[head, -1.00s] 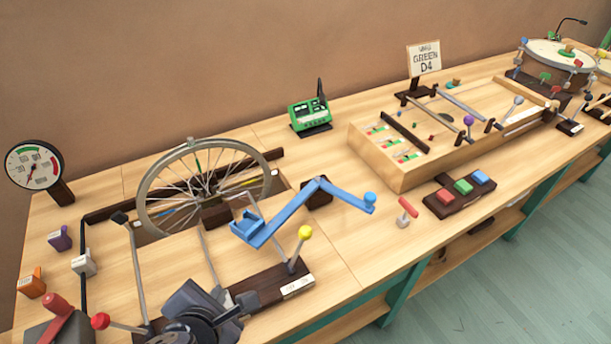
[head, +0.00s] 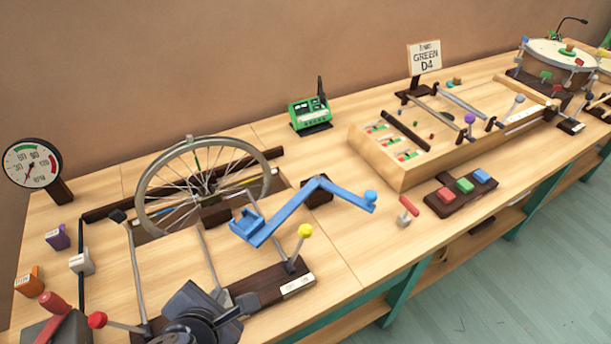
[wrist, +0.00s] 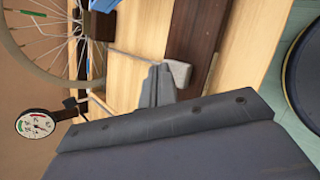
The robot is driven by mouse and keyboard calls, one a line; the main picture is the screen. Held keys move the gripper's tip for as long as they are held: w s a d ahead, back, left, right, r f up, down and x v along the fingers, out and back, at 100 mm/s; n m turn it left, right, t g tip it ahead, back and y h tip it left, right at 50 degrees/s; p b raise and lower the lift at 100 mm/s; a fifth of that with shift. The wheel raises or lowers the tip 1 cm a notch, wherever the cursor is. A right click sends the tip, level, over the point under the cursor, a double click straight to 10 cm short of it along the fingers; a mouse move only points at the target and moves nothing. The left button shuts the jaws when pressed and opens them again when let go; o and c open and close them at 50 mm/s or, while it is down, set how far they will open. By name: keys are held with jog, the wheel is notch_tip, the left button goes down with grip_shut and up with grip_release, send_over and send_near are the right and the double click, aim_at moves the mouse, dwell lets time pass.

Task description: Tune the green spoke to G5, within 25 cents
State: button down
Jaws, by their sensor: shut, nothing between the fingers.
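The spoked wheel (head: 140,195) stands upright on the left half of the bench. A green mark (head: 190,155) shows on its upper spokes; a green spoke piece (wrist: 55,45) also shows in the wrist view. The sign (head: 426,60) reads GREEN D4. My gripper (head: 243,304) is low at the bench's front left, its fingers shut and empty. In the wrist view its fingers (wrist: 157,85) are close beside the end of a grey metal lever (wrist: 179,73); I cannot tell whether they touch.
A blue crank (head: 290,215) spans in front of the wheel. Levers with red (head: 97,320) and yellow (head: 305,231) knobs flank my gripper. A round gauge (head: 32,164) stands at far left. A green device (head: 310,114) stands behind. A wooden box (head: 400,178) is right.

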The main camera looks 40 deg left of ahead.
jog(key=shift+f+b, duration=0.45)
jog(key=shift+f, duration=0.1)
dwell(0.4)
jog(key=shift+r, duration=0.15)
jog(key=shift+r+p, duration=0.8)
jog(key=shift+r, duration=0.05)
notch_tip(320, 180, up, 5)
jog(key=p, duration=0.4)
jog(key=shift+r, duration=0.1)
dwell(0.5)
